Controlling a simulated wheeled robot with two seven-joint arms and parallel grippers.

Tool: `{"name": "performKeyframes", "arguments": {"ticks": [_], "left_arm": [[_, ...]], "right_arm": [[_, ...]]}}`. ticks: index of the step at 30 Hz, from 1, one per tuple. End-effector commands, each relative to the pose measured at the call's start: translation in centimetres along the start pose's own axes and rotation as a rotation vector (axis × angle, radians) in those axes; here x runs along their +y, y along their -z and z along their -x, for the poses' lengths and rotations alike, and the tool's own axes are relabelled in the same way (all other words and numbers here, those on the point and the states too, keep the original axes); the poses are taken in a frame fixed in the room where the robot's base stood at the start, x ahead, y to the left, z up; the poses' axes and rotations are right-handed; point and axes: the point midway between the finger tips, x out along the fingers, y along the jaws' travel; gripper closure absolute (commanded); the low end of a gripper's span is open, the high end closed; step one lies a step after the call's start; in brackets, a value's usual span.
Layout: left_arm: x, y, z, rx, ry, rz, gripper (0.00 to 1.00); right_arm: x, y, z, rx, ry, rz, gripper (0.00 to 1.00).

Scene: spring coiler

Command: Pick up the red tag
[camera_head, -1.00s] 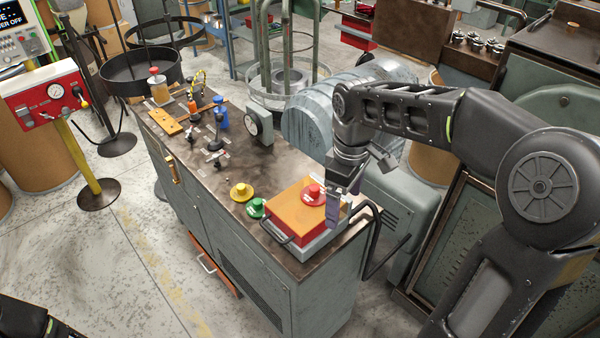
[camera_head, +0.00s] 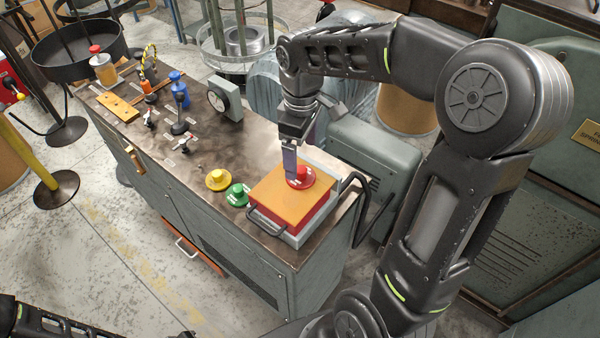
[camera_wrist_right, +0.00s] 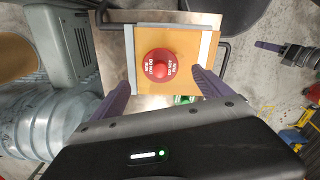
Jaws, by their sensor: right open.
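The red tag (camera_head: 300,176) is a round red disc with a raised knob and white lettering. It lies on top of an orange and red box (camera_head: 277,200) at the near end of the workbench. It also shows whole in the right wrist view (camera_wrist_right: 160,66). My right gripper (camera_head: 292,172) is above the box, right at the tag in the head view. In the right wrist view its purple fingers (camera_wrist_right: 161,82) are spread, one on each side of the tag, with nothing between them. My left gripper is not in view; only part of that arm shows at bottom left.
A yellow disc (camera_head: 218,179) and a green disc (camera_head: 237,194) lie on the bench left of the box. A black handle (camera_head: 265,222) sticks out at the box's front. Bottles and small fittings stand farther back. The bench middle is mostly clear.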

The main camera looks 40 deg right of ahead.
Motion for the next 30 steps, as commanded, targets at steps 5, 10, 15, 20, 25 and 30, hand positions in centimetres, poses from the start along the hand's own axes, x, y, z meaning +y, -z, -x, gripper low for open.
{"name": "performKeyframes", "arguments": {"ticks": [5,10,15,20,25,30], "left_arm": [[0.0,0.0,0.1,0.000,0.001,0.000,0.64],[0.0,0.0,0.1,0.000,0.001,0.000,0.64],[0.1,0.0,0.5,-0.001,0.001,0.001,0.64],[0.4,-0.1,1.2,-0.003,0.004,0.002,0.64],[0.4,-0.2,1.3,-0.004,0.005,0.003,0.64],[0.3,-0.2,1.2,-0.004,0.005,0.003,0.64]], "right_arm": [[0.0,-0.1,-0.9,0.000,0.000,-0.001,0.11],[0.0,0.0,-0.9,0.000,0.000,-0.001,0.11],[-0.1,-0.1,-1.7,-0.003,0.002,0.000,0.11],[-0.2,-0.1,-3.9,-0.004,0.004,0.000,0.11],[-0.1,0.0,-5.9,0.000,0.002,0.000,0.11],[-0.1,0.0,-6.1,0.001,0.001,0.000,0.11]]}}
